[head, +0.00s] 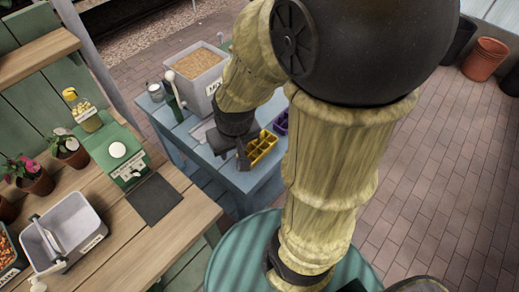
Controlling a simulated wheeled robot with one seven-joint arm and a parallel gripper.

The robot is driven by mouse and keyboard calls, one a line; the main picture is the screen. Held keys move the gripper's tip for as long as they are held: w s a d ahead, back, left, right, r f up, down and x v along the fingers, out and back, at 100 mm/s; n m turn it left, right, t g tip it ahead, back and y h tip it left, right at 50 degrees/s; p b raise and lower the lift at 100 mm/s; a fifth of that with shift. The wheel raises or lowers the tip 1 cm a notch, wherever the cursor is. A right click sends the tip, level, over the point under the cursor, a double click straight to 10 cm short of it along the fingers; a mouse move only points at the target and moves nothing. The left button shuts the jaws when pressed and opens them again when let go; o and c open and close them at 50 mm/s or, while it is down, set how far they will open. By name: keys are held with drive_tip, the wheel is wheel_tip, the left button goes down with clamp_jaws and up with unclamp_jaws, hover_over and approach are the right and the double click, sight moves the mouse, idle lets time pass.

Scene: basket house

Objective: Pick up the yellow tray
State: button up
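The yellow tray (263,147), divided into small compartments, sits on the blue table in the head view. My arm comes down from above, and my gripper (240,153) is dark and close against the tray's left side. One finger shows at the tray's left edge. The other finger is not clear, so I cannot tell whether the gripper is open, shut or touching the tray. Part of the tray's left side is hidden behind the gripper.
A purple tray (281,122) lies just behind the yellow one, partly hidden by my arm. A grey bin of grain (203,82) stands at the table's back. The blue table (238,181) has bare surface in front. A wooden bench (140,232) with pots and a scale is at left.

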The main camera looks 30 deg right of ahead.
drive_tip(key=o, duration=0.7)
drive_tip(key=shift+w+d, duration=0.1)
drive_tip(key=shift+w, duration=0.05)
drive_tip(key=shift+c, duration=0.2)
drive_tip(key=o, duration=0.5)
drive_tip(key=w+d+f+m+g, duration=0.1)
drive_tip(key=w+d+f+m, duration=0.2)
drive_tip(key=w+d+m, duration=0.2)
drive_tip(key=shift+w+d+f+m+g+b, duration=0.2)
drive_tip(key=shift+w+d+m+g+b, duration=0.1)
drive_tip(key=shift+w+m, duration=0.75)
drive_tip(key=m+g, duration=0.1)
drive_tip(key=m, duration=0.6)
hover_over(256, 148)
wheel_tip(256, 148, down, 3)
drive_tip(key=shift+w+f, duration=0.15)
drive_tip(key=shift+w, duration=0.05)
wheel_tip(256, 148, down, 12)
drive_tip(key=shift+s+f, duration=0.1)
drive_tip(key=shift+s, duration=0.05)
drive_tip(key=shift+f, duration=0.1)
